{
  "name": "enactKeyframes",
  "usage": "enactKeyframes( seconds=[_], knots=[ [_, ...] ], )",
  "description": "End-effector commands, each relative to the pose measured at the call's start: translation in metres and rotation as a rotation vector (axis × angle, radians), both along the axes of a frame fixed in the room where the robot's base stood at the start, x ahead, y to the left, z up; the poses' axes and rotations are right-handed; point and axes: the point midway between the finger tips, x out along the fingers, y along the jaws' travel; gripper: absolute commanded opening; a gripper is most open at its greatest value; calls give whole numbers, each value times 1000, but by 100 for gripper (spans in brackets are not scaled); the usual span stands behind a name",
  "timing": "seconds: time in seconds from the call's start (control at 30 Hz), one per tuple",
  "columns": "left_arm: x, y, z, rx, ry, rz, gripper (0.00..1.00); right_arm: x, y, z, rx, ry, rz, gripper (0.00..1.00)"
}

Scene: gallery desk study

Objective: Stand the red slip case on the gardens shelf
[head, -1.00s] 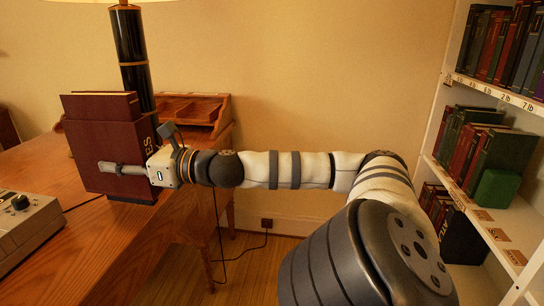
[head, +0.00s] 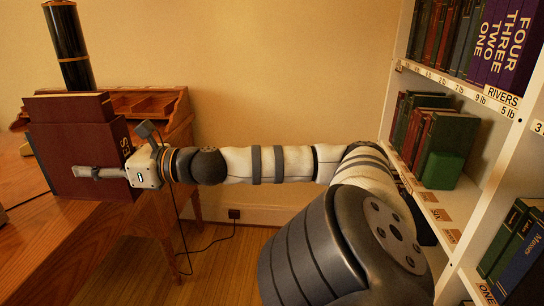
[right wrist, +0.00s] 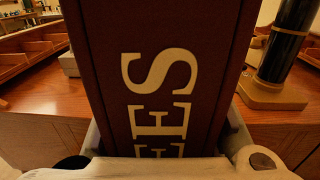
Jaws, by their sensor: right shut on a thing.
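The dark red slip case (head: 75,160) is at the left of the head view, upright at the desk edge, with a dark red volume showing above its top. My right gripper (head: 100,172) is shut on it, one finger across the near face. The other finger is hidden behind it in the head view. The right wrist view shows the case's spine (right wrist: 165,40) with large pale letters, between the two fingers. I cannot tell whether its base touches the desk. The white bookcase (head: 398,70) is at the right; I see no label reading gardens. My left gripper is out of view.
The wooden desk (head: 75,235) fills the lower left, with a wooden organiser (head: 150,102) and a black lamp column (head: 68,45) behind the case. The bookcase's middle shelf holds books and a green block (head: 443,170). A purple set (head: 505,40) stands above the RIVERS label (head: 500,96).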

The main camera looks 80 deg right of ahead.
Motion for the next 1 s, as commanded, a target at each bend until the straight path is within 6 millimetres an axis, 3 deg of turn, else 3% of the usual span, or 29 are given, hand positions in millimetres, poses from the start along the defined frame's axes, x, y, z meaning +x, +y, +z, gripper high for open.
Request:
enactKeyframes(
  seconds=[0.27,0.47,0.7,1.0],
  knots=[
    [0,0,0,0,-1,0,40,-15,39,-15,2,-7,126,3],
    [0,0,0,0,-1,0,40,-35,88,-38,2,-7,287,3],
    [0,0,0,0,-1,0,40,-63,162,-71,2,-7,529,3],
    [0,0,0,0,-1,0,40,-86,221,-98,0,-9,723,3]
  ],
)
